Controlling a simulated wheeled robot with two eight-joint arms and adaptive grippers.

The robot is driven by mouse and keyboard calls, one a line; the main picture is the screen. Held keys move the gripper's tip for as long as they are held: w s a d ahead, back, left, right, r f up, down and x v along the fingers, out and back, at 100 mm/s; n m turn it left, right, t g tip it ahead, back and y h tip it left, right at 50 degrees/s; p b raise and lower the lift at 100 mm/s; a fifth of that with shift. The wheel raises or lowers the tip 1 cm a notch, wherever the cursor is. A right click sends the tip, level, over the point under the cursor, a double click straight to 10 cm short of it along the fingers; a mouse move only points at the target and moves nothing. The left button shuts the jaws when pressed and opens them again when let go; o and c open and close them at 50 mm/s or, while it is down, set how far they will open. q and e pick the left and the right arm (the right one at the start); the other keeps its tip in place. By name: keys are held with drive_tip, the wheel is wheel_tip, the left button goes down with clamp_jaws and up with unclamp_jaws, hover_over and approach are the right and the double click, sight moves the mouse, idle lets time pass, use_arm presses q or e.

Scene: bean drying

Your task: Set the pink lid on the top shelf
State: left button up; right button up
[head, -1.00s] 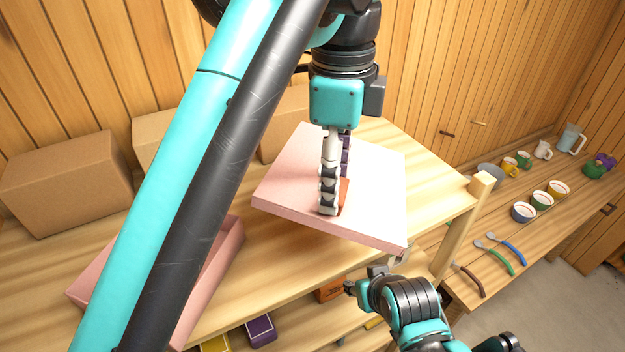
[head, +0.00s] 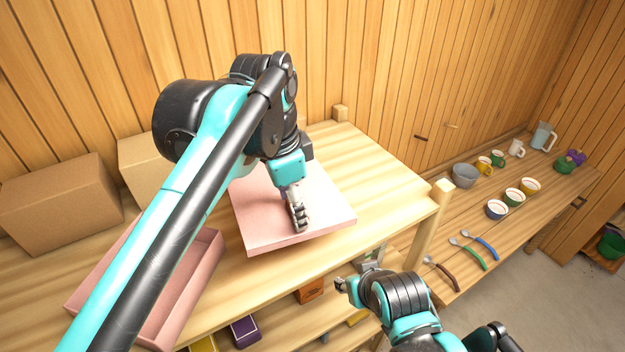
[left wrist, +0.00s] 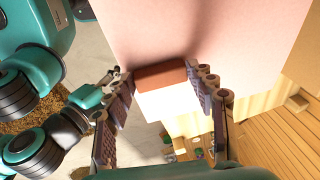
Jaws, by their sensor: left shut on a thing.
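The pink lid (head: 262,222) is a flat square slab at the top shelf (head: 385,180), right of the open pink box (head: 208,285). It looks low over the shelf boards; I cannot tell whether it touches them. My left gripper (head: 299,222) points down at the lid's middle. In the left wrist view, its fingers (left wrist: 165,80) are on either side of the lid's red-brown handle (left wrist: 162,75), and it is shut on it. My arm hides part of the box and the lid's back edge. My right gripper (head: 355,275) is in front of the shelf edge, its fingers unclear.
Cardboard boxes (head: 62,205) stand along the back wall at left. A wooden post (head: 432,220) rises at the shelf's right corner. Bare shelf lies right of the lid. A lower bench at right holds bowls (head: 496,209), mugs and spoons. A purple box (head: 243,332) sits on a lower shelf.

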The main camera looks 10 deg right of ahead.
sight(284, 217)
use_arm(q)
drive_tip(key=shift+a+f+n+p, duration=0.45)
drive_tip(key=shift+a+f+n, duration=0.1)
drive_tip(key=shift+f+n, duration=0.3)
drive_tip(key=shift+w+a+f+n, duration=0.2)
drive_tip(key=shift+a+f+n, duration=0.05)
drive_tip(key=shift+f, duration=0.2)
drive_tip(key=shift+w, duration=0.1)
use_arm(e)
drive_tip(key=shift+s+d+r, duration=0.15)
drive_tip(key=shift+r, duration=0.3)
drive_tip(key=shift+s+d+r, duration=0.1)
drive_tip(key=shift+r, duration=0.35)
use_arm(q)
drive_tip(key=shift+f, duration=0.1)
use_arm(e)
drive_tip(key=shift+s+d, duration=0.1)
drive_tip(key=shift+s, duration=0.05)
use_arm(q)
drive_tip(key=shift+f+b, duration=0.6)
drive_tip(key=shift+f, duration=0.2)
drive_tip(key=shift+f+b, duration=1.3)
drive_tip(key=shift+f, duration=0.7)
use_arm(e)
drive_tip(key=shift+f, duration=1.95)
use_arm(q)
drive_tip(key=shift+f+b, duration=0.45)
drive_tip(key=shift+f, duration=0.15)
use_arm(e)
drive_tip(key=shift+f, duration=0.4)
